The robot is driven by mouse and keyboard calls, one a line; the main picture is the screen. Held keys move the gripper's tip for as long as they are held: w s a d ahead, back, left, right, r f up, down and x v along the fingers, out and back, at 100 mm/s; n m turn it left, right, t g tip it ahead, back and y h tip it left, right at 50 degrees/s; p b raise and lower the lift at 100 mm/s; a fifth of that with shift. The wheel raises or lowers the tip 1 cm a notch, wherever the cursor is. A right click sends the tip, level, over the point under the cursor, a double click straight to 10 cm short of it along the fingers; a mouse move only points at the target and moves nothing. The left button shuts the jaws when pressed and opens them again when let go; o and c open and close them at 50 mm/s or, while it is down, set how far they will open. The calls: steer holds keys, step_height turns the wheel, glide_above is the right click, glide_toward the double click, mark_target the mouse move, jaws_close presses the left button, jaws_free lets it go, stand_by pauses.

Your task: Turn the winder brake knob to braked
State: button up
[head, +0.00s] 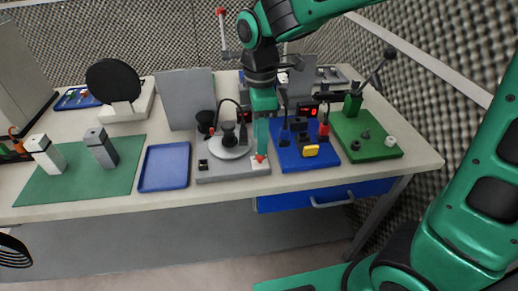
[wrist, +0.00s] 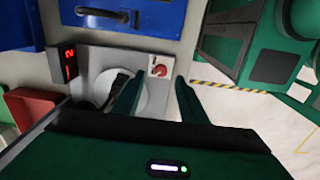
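The winder (head: 205,172) is a grey base with a round light plate and black posts, standing at the front middle of the bench. A small red knob (head: 260,158) sits on a white block at its front right corner. In the wrist view, the red knob (wrist: 160,71) faces the camera with a pale mark on it; its exact setting is hard to read. My gripper (head: 261,146) points down just above the knob. In the wrist view, my gripper's fingers (wrist: 160,82) are apart, with the knob between and slightly beyond their tips. Nothing is held.
A blue tray (head: 165,166) lies left of the winder. A blue board (head: 290,160) with connectors and a yellow part is close on the right, then a green board (head: 385,153). An upright grey panel (head: 187,97) stands behind. A blue drawer (head: 325,195) is below the bench edge.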

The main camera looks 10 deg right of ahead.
mark_target(260, 159)
steer(key=shift+f, duration=2.55)
jaws_close()
